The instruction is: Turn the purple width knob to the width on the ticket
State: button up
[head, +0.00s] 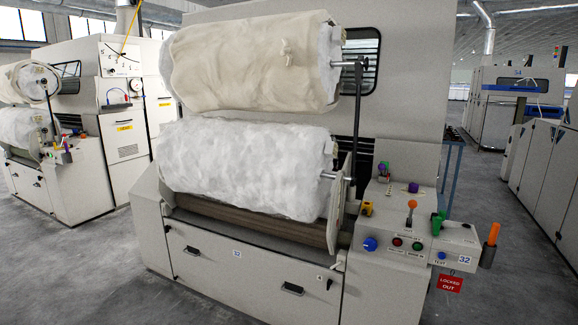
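A small purple knob (413,187) sits on the back part of the control console (395,222), at the right end of the machine. A second purple piece (383,168) shows up and left of it, by the machine's side. I cannot tell which is the width knob, and no scale or pointer is readable. No ticket with a readable width shows. A red tag (450,283) reading "LOCKED OUT" hangs at the console's front right. My gripper is not in view.
Near the purple knob stand an orange-topped lever (411,207), a yellow piece (367,208), a green piece (437,222) and a blue knob (370,244). An orange handle (493,234) rises at the right end. Floor is clear at right.

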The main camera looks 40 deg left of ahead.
aim_at(413, 188)
jog(key=i+u, duration=0.1)
jog(key=u, duration=0.35)
jog(key=i+u, duration=0.1)
jog(key=u, duration=0.3)
jog(key=i+u, duration=0.1)
jog(key=u, duration=0.35)
jog(key=i+l+u, duration=0.3)
jog(key=i, duration=0.2)
jog(key=i+l+u, duration=0.3)
jog(key=i+l, duration=0.15)
jog(key=i+l+z, duration=0.1)
jog(key=z, duration=0.2)
jog(key=i+l+z, duration=0.15)
jog(key=z, duration=0.75)
jog(key=u, duration=1.2)
jog(key=z, duration=1.2)
